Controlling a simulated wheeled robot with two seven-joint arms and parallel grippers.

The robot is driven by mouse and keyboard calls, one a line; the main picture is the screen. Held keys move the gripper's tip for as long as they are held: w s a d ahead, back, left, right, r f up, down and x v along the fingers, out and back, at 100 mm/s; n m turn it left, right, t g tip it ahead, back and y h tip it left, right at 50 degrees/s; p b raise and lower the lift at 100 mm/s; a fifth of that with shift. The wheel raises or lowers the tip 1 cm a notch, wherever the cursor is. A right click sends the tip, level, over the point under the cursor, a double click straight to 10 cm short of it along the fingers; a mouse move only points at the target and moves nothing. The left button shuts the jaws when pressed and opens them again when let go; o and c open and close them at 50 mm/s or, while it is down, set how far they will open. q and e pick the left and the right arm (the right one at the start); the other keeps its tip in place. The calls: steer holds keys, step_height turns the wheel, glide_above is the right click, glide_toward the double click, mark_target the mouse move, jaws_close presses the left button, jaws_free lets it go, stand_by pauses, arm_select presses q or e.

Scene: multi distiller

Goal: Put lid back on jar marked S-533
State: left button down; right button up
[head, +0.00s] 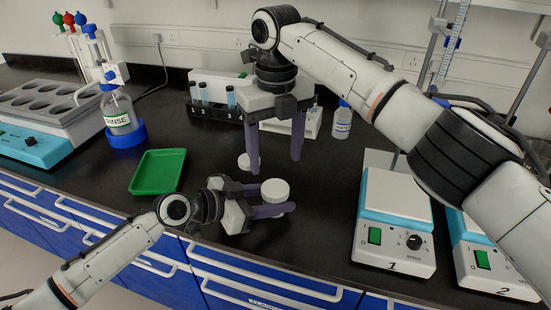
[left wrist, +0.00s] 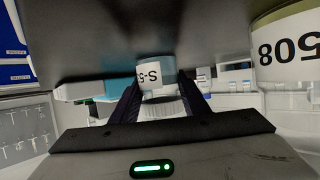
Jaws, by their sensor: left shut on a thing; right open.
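A jar whose label reads "S-5", the rest hidden, sits between my left gripper's fingers in the left wrist view (left wrist: 150,73). My left gripper (head: 272,201) is shut on this jar low over the bench, and also shows in the left wrist view (left wrist: 157,95). A white ribbed round top (head: 275,190) shows at the jar in the head view; I cannot tell how it is seated. My right gripper (head: 275,150) is open, fingers pointing down, behind and above the left gripper. A small white round thing (head: 246,161) is partly behind its left finger.
A jar marked 508 (left wrist: 290,45) is close beside the left gripper. A green tray (head: 158,171) lies to the left. Hot plates 1 (head: 394,220) and 2 (head: 492,262) stand to the right.

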mark_target(275, 188)
steer(key=shift+f, duration=0.1)
steer(key=shift+f, duration=3.95)
steer(key=shift+c, duration=0.4)
steer(key=c, duration=1)
steer(key=m, duration=0.3)
steer(key=o, duration=1.1)
